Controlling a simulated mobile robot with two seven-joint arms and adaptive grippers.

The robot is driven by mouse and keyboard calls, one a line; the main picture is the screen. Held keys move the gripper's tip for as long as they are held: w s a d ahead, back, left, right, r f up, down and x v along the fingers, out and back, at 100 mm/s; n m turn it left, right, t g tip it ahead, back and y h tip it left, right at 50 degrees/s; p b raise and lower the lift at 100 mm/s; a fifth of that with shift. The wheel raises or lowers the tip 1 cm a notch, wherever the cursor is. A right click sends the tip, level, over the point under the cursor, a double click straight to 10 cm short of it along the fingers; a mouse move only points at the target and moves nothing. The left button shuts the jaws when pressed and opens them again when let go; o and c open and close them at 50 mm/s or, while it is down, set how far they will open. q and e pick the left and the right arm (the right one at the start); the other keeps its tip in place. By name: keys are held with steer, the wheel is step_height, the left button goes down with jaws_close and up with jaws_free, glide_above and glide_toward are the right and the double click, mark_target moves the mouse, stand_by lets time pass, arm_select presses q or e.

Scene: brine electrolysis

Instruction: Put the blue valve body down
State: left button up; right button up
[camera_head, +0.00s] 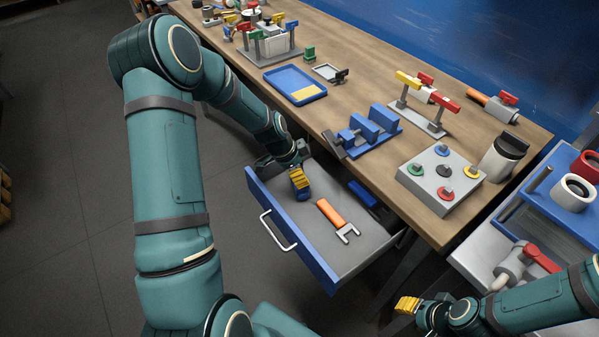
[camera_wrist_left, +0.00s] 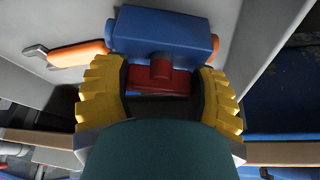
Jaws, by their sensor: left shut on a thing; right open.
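The blue valve body (camera_wrist_left: 165,32) with a red handle part (camera_wrist_left: 160,80) is between the yellow fingers of my left gripper (camera_wrist_left: 160,100) in the left wrist view. In the head view my left gripper (camera_head: 299,180) points down into the open drawer (camera_head: 290,222), shut on the valve body, which is mostly hidden there; only a bit of blue (camera_head: 304,193) shows below the fingers. I cannot tell whether it touches the drawer floor. My right gripper (camera_head: 407,305) is open and empty at the lower right, apart from the drawer.
An orange wrench (camera_head: 330,213) and a blue piece (camera_head: 362,194) lie in the drawer. The workbench (camera_head: 345,95) above holds a blue tray (camera_head: 295,85), a blue vise (camera_head: 365,133) and a button box (camera_head: 440,178). Drawer floor around the wrench is bare.

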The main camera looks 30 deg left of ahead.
arm_select(q)
steer(key=shift+f, duration=0.1)
steer(key=o, duration=1.3)
steer(key=shift+r, duration=0.5)
steer(key=p+v, duration=0.2)
steer(key=v, duration=0.9)
steer(key=shift+s+r, duration=0.15)
steer(key=shift+a, duration=0.1)
